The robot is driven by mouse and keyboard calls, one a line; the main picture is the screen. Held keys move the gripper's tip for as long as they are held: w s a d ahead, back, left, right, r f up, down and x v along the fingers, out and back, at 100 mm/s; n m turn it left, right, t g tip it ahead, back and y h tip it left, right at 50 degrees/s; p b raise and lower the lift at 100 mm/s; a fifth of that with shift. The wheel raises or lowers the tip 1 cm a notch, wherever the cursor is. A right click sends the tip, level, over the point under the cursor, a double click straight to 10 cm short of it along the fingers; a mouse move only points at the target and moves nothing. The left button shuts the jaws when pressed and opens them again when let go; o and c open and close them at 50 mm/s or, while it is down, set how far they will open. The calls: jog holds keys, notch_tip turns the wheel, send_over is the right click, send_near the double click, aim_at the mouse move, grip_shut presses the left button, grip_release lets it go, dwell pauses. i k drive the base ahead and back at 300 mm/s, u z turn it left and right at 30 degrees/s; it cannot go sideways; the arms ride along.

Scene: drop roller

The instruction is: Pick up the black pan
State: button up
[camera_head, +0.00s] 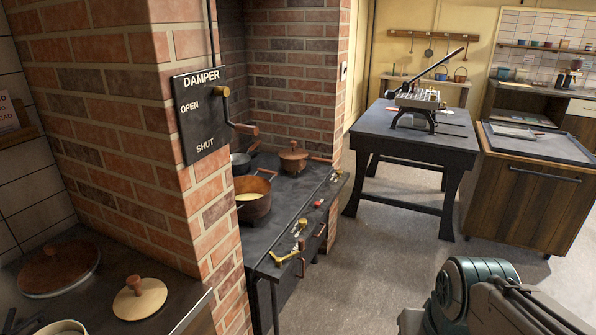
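A dark grey or black pan (241,163) stands at the back left of the black stove top (277,216). The brick pillar's edge and the copper pot in front partly hide it. It is the only dark pan I can make out on the stove. Part of my arm shows at the lower right, away from the stove. My gripper's fingers are not in view, so I cannot see whether they hold anything.
A copper pot (253,205) with yellowish contents and a lidded copper pot (293,158) flank the pan. A brick pillar (150,130) with a damper lever (240,126) stands left of the stove. Open floor (385,260) lies right of it, before a dark table (410,133).

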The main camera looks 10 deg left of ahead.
aim_at(241, 163)
jog(key=z, duration=0.6)
jog(key=i, duration=3.5)
jog(key=u, duration=1.15)
jog(key=i, duration=1.05)
jog(key=u, duration=1.55)
jog(key=i, duration=0.6)
jog(key=u, duration=0.3)
